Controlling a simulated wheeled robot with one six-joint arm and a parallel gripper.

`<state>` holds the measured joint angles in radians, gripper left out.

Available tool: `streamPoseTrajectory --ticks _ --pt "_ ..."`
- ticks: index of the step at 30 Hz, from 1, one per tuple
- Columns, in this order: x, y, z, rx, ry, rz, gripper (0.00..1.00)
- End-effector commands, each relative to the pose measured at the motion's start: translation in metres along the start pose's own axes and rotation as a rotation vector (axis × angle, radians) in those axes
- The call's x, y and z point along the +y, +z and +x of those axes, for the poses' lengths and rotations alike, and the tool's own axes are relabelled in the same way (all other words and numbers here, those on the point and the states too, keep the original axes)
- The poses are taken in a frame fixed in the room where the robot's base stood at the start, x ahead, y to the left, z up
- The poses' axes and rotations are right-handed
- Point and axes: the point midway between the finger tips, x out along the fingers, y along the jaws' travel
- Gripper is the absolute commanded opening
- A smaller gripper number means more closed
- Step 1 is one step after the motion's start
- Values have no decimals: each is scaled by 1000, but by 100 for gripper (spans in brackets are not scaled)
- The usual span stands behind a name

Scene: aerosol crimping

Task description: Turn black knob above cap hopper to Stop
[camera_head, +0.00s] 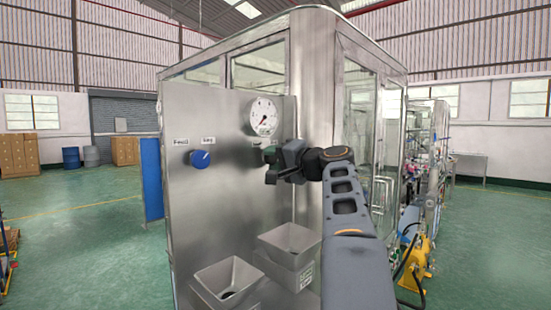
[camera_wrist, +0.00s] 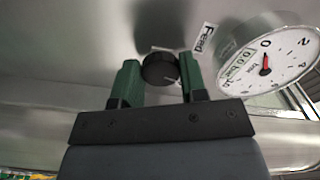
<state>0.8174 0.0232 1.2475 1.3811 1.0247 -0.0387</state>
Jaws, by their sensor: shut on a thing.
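The black knob (camera_wrist: 158,70) sits between the green fingers of my gripper (camera_wrist: 160,64) in the wrist view. The fingers are shut on its two sides. A small pale mark shows near the knob's lower right edge. A "Feed" label (camera_wrist: 207,38) is on the panel at its upper right. Other pale label edges beside the knob are partly hidden and unreadable. In the head view my gripper (camera_head: 271,165) is at the steel panel, below the gauge, and hides the knob. The right steel hopper (camera_head: 290,243) is below it.
A round white gauge (camera_head: 264,117) is just above my gripper. A blue knob (camera_head: 200,159) with two labels above it is further left on the panel. A second hopper (camera_head: 229,280) stands lower left. The machine's rounded steel corner (camera_head: 314,110) is to the right.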

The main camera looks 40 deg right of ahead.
Motion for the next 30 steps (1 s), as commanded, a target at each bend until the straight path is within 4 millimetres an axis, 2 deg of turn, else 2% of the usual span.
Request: streamPoseTrajectory --ticks 15,30 --pt "-3 -1 0 0 -1 393 16" --pt "-2 -1 0 1 -1 519 16"
